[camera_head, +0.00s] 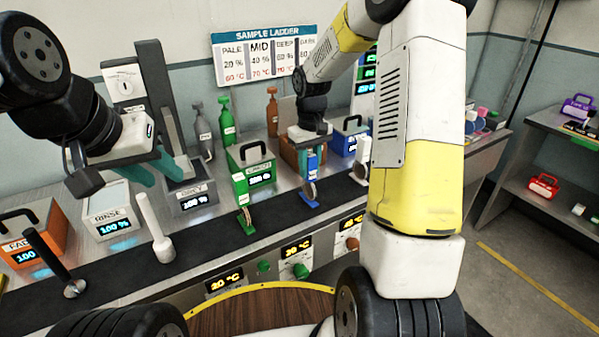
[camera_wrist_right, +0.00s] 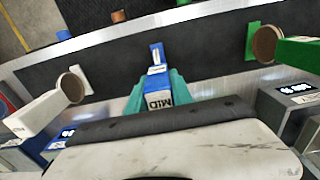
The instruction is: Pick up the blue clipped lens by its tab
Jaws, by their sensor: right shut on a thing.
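The blue clipped lens (camera_head: 311,166) stands upright at the middle of the dark strip in the head view, with its round lens low down near a small blue foot (camera_head: 308,201). Its blue tab, labelled MID, also shows in the right wrist view (camera_wrist_right: 157,98). My right gripper (camera_head: 312,146) comes from above and its teal fingers are shut on this tab. They press on both sides in the right wrist view (camera_wrist_right: 156,88). Whether the lens is clear of its foot I cannot tell. My left gripper (camera_head: 160,172) is open and empty at the left, over the grey tank area.
A green clipped lens (camera_head: 241,190) stands left of the blue one, a white one (camera_head: 362,158) right of it. Behind are a green tank (camera_head: 250,165), a blue tank (camera_head: 347,138) and a white RINSE tank (camera_head: 108,212). A white post (camera_head: 154,228) and a black lever (camera_head: 52,262) stand at left.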

